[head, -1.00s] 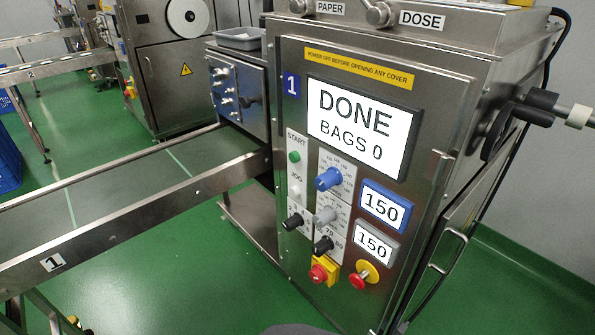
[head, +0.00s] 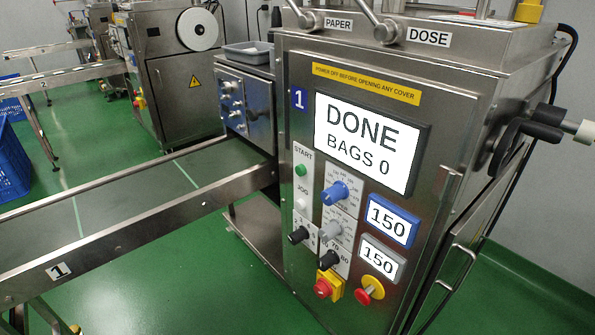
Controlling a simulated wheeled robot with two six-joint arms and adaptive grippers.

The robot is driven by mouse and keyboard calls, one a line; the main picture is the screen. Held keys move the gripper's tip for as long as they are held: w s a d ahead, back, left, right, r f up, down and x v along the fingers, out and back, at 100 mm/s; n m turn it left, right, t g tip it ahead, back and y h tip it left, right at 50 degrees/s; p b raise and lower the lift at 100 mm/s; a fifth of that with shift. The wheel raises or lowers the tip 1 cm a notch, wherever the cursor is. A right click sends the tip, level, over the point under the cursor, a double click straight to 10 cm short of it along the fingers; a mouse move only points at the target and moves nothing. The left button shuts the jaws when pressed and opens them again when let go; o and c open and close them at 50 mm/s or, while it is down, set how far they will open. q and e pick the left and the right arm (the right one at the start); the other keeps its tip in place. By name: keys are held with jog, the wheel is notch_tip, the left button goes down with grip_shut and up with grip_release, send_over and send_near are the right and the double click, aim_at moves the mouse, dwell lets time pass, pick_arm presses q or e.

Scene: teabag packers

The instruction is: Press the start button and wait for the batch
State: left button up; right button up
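The steel packing machine numbered 1 (head: 300,98) stands at the right in the head view. Its green start button (head: 300,170) sits below the START label on the left of the front panel. The display (head: 367,143) reads "DONE" and "BAGS 0". Below START are a white JOG button (head: 301,203), a blue dial (head: 335,193), and grey and black knobs. Two small readouts (head: 389,220) both show 150. Neither of my grippers is in view, and nothing covers the start button.
A red emergency stop (head: 369,289) and a red-yellow switch (head: 325,288) sit low on the panel. A conveyor (head: 120,205) runs left from the machine. A crank handle (head: 540,125) sticks out at the right. Blue crates (head: 12,165) stand at the far left. Green floor is open in front.

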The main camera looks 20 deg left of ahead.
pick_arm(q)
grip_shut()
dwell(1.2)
